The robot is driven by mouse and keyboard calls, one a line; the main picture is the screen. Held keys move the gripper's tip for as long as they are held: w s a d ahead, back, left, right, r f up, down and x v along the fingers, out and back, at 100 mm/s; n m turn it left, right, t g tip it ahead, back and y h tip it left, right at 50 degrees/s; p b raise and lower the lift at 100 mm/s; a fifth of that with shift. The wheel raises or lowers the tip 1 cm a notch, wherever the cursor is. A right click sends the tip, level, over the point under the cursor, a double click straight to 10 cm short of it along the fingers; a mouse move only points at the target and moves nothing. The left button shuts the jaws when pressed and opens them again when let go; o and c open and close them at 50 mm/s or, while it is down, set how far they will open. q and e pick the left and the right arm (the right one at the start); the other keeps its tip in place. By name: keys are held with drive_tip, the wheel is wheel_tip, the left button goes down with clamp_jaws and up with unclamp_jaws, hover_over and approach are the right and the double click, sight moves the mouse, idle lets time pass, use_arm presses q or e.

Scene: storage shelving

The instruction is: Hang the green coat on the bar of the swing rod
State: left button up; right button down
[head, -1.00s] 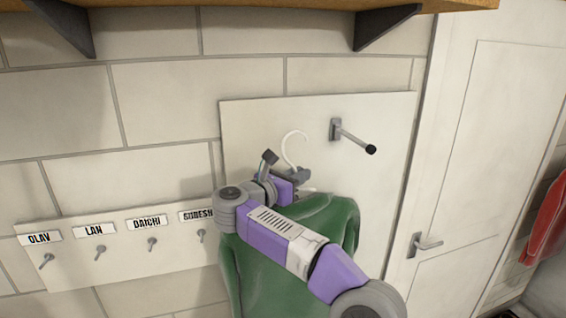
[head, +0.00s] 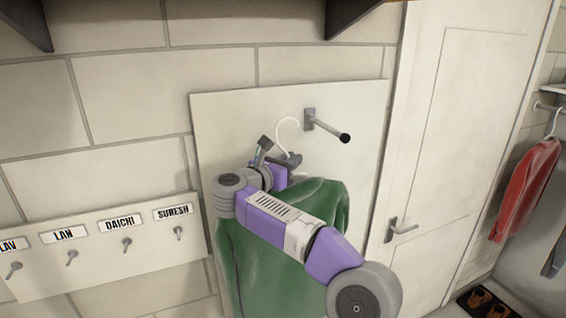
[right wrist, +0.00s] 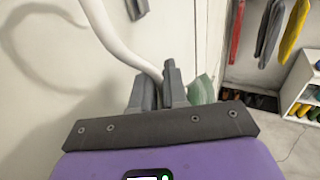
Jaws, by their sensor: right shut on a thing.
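The green coat (head: 265,265) hangs from a white hanger in front of the pale wall board, partly hidden by my right arm. The hanger's hook (head: 286,132) stands up above my right gripper (head: 291,160). The gripper is shut on the hanger's neck, which also shows between the fingers in the right wrist view (right wrist: 154,72). The swing rod's bar (head: 328,129) sticks out from the board to the right of the hook, with a black end. The hook appears apart from the bar. My left gripper is not in view.
A rack of name-labelled hooks (head: 95,272) is on the wall at left. A white door (head: 440,160) with a handle is at right. A red coat (head: 526,190) hangs beyond it. A shelf bracket (head: 350,15) juts out above the board.

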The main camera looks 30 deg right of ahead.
drive_tip(key=shift+s+d+r+p, duration=0.1)
drive_tip(key=shift+s+d+p, duration=0.05)
drive_tip(key=shift+d, duration=0.95)
drive_tip(key=shift+s+d+p, duration=0.1)
drive_tip(key=shift+d+p, duration=0.1)
drive_tip(key=shift+d, duration=0.95)
drive_tip(key=shift+s+d+r+p, duration=0.1)
drive_tip(key=shift+s+d+p, duration=0.05)
drive_tip(key=shift+d, duration=0.95)
drive_tip(key=shift+s+d+p, duration=0.15)
drive_tip(key=shift+d+p, duration=0.3)
drive_tip(key=shift+d, duration=0.6)
drive_tip(key=shift+s+d+p, duration=0.1)
drive_tip(key=shift+d+p, duration=0.3)
drive_tip(key=shift+d, duration=0.65)
drive_tip(key=shift+d+f, duration=0.1)
drive_tip(key=shift+f, duration=0.15)
drive_tip(key=shift+f+b, duration=0.85)
drive_tip(key=shift+b, duration=0.45)
